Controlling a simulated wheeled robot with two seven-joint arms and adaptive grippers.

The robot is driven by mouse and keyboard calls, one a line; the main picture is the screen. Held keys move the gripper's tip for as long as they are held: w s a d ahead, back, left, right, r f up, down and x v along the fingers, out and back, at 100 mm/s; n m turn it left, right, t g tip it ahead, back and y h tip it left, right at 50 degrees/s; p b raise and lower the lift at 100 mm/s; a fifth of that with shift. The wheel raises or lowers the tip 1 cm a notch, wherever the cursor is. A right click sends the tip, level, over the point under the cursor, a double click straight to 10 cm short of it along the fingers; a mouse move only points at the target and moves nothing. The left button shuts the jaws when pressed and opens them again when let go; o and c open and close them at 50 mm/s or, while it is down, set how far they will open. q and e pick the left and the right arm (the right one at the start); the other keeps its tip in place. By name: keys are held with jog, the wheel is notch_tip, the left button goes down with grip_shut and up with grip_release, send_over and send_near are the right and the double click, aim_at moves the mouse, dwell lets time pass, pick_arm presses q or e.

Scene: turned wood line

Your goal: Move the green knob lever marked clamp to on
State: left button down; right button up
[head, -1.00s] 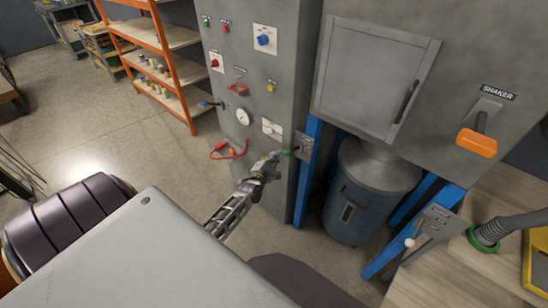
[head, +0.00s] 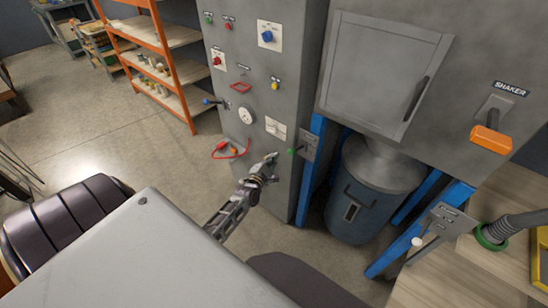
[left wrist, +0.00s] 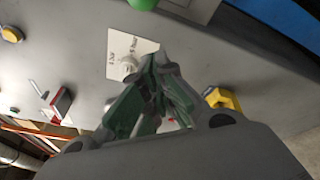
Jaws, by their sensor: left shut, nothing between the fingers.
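The green knob lever (head: 291,151) sticks out to the left from a small grey plate (head: 309,145) on the blue post beside the grey cabinet. The plate's lettering is too small to read. My left gripper (head: 272,157) is shut and empty, just left of the green knob with a small gap between them. In the left wrist view the closed fingers (left wrist: 160,65) point at the cabinet front, and the green knob (left wrist: 143,4) shows only at the top edge. My right gripper is not in view.
A blue drum (head: 362,205) stands right of the post. An orange shaker handle (head: 491,138) and a white-knob lever (head: 417,243) are further right.

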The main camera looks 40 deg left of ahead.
pick_arm(q)
jog(key=r+v, duration=0.1)
jog(key=v, duration=0.6)
jog(key=shift+r, duration=0.2)
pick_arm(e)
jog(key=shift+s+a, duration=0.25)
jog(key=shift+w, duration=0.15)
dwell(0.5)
